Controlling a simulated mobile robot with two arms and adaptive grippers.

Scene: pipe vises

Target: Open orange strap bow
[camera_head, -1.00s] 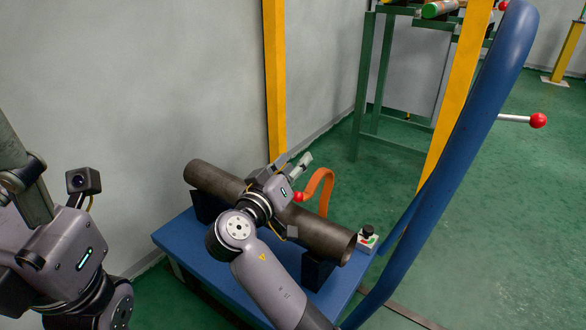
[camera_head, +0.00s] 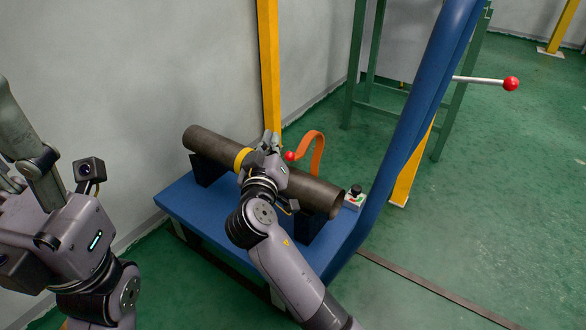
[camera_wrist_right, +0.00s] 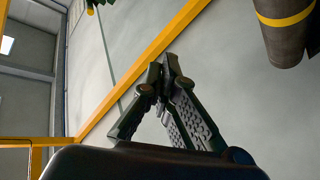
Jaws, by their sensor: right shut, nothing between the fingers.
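The orange strap bow (camera_head: 317,152) stands as an upright curved strip behind a dark pipe (camera_head: 312,190). A red ball (camera_head: 290,156) is at its near left side. My right gripper (camera_head: 275,138) is above and behind the pipe's middle, left of the ball and apart from the bow. In the right wrist view its fingers (camera_wrist_right: 163,78) meet at the tips with nothing between them; the bow is not visible there.
The pipe lies on dark supports on a blue bench (camera_head: 190,210). It has a yellow band (camera_head: 243,158). A small button box (camera_head: 353,201) stands at the pipe's right end. Green floor is open to the right.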

